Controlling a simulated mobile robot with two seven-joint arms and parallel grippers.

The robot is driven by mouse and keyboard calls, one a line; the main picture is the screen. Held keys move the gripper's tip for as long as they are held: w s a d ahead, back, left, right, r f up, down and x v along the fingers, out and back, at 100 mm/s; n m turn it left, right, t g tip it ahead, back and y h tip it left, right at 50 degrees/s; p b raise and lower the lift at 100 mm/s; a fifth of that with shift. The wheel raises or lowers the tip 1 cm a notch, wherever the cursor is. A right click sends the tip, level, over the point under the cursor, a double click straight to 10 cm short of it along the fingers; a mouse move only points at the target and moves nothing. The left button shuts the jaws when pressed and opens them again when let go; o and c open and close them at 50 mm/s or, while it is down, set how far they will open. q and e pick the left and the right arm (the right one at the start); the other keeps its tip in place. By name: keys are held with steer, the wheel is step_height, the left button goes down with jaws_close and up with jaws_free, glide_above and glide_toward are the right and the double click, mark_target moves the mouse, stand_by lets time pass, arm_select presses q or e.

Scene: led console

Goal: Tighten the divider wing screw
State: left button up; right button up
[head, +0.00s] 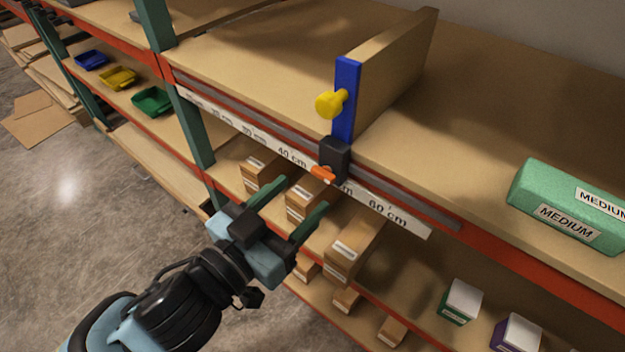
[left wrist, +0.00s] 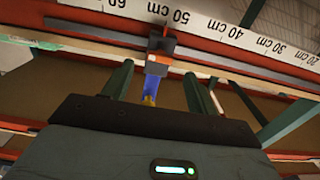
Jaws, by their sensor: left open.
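The divider (head: 398,68) is a tan panel standing on the upper shelf, with a blue front upright (head: 347,100) and a yellow knob (head: 329,104). A black clamp block (head: 335,157) holds its foot at the shelf's front rail, between the 40 cm and 60 cm marks. The orange wing screw (head: 322,174) sits on the block's lower front. My left gripper (head: 304,195) is open and empty, its green fingers pointing toward the rail, just below the wing screw and apart from it. The left wrist view shows the blue upright (left wrist: 158,88) between the fingers (left wrist: 160,85).
The scale strip (head: 388,212) runs along the shelf's front edge. Several cardboard boxes (head: 352,250) fill the shelf below, close behind my gripper. A green MEDIUM box (head: 560,205) lies on the upper shelf at right. A green post (head: 190,125) stands at left. The upper shelf around the divider is clear.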

mark_target(321, 177)
arm_select(q)
steer(key=x, duration=0.3)
steer(key=shift+w+d, duration=0.15)
steer(key=shift+w, duration=0.1)
steer(key=shift+w+d, duration=0.3)
steer(key=shift+w, duration=0.05)
arm_select(e)
steer(key=shift+s, duration=0.3)
